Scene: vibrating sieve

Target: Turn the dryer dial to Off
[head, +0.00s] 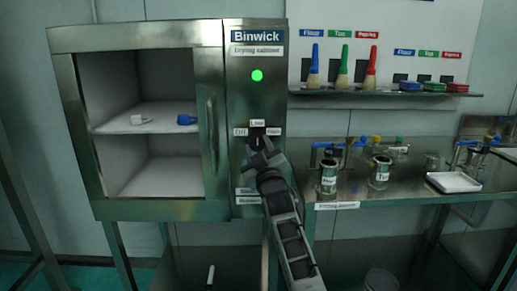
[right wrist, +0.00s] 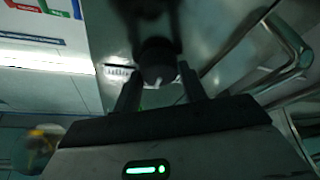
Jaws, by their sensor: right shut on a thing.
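The drying cabinet (head: 238,190) stands left of centre in the head view. A green lamp (head: 257,75) glows on its front panel. Below the lamp, the dark dryer dial (head: 257,133) sits among small labels: Off (head: 240,132) on the left, Low (head: 257,123) above, High (head: 274,132) on the right. My right gripper (head: 261,153) is at the dial and covers much of it. In the right wrist view, the round dial (right wrist: 158,62) is between the fingers, which are shut on it. A white mark shows on the dial; which label it faces I cannot tell. My left gripper is not in view.
The cabinet's door has a bar handle (head: 211,135) just left of the panel. Its open-looking compartment holds a white item (head: 138,120) and a blue item (head: 187,119). To the right are a brush shelf (head: 385,94) and a steel bench (head: 345,190) with jars and a white tray (head: 454,183).

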